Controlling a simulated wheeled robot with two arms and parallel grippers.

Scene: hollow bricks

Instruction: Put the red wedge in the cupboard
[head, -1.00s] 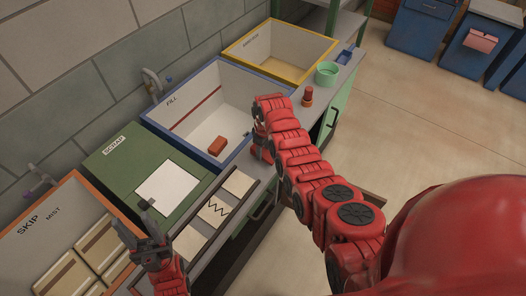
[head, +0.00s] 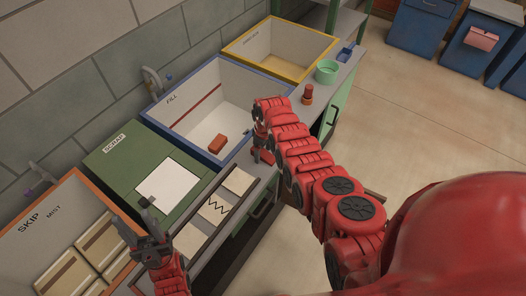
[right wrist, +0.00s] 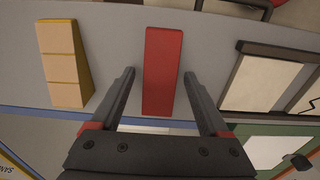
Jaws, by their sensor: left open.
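A long red piece (right wrist: 163,70), likely the red wedge, lies on the grey counter in the right wrist view; its slope cannot be made out. My right gripper (right wrist: 158,80) is open, with one finger on each side of it, apart from it. In the head view my right arm hides this piece, and my right gripper (head: 264,156) is mostly covered too. My left gripper (head: 131,212) is open and empty above the near left counter. A green door or panel (head: 342,103) shows under the counter's far end; I cannot tell whether it is the cupboard's.
A red brick (head: 217,144) lies in the blue-rimmed FILL bin (head: 190,100). A yellow block (right wrist: 62,62) lies beside the red piece. Pale tiles (head: 214,209), a green SCRAP box (head: 120,155), a red-brown peg (head: 307,95) and a green ring (head: 326,72) are along the counter.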

